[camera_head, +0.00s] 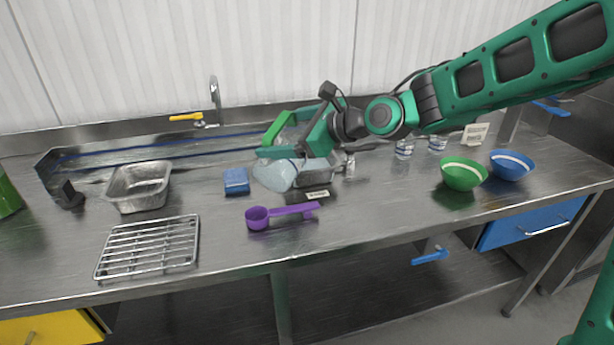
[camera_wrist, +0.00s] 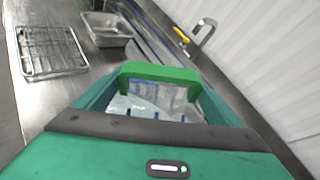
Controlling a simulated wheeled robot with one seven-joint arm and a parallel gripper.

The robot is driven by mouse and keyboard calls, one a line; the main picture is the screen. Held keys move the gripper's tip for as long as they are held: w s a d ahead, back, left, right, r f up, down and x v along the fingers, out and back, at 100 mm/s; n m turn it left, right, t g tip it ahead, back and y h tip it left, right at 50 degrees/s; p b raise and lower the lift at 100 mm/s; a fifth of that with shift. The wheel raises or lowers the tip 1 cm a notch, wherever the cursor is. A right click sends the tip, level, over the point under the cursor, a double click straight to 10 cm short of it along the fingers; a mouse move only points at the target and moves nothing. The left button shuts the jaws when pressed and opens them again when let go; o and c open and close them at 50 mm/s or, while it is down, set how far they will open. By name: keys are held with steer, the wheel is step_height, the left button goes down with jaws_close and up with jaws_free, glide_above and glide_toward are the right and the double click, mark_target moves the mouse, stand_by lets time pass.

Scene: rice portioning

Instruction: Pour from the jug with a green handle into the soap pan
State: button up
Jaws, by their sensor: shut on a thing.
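The translucent jug (camera_head: 275,174) is held above the middle of the counter and looks tilted. Its bright green handle (camera_head: 276,129) is between the fingers of my gripper (camera_head: 290,140), which is shut on it. In the wrist view the green handle (camera_wrist: 160,72) spans the fingers, with the clear jug body (camera_wrist: 150,106) beyond. One metal pan (camera_head: 139,186) stands on the left of the counter and also shows in the wrist view (camera_wrist: 108,30). Another metal pan (camera_head: 322,176) is partly hidden behind the jug, with a small label in front. I cannot read which is the soap pan.
A blue sponge (camera_head: 236,181) lies between the left pan and the jug. A purple scoop (camera_head: 258,217) and a wire rack (camera_head: 148,247) lie in front. A green bowl (camera_head: 463,175) and a blue bowl (camera_head: 511,166) stand right. A tap (camera_head: 214,102) rises behind.

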mark_target(290, 119)
steer(key=shift+w+d+r+m+g, duration=0.2)
steer(key=shift+w+d+r, duration=0.1)
steer(key=shift+w, duration=0.25)
steer(key=shift+w+d+r+m+g, duration=0.1)
steer(key=shift+w+d+r+m, duration=0.15)
steer(key=shift+w, duration=0.25)
steer(key=shift+w+r, duration=0.1)
steer(key=shift+w, duration=0.15)
steer(key=shift+d, duration=0.1)
steer(key=shift+w+d+r+m, duration=0.2)
steer(key=shift+w+r+m, duration=0.15)
steer(key=shift+w, duration=0.15)
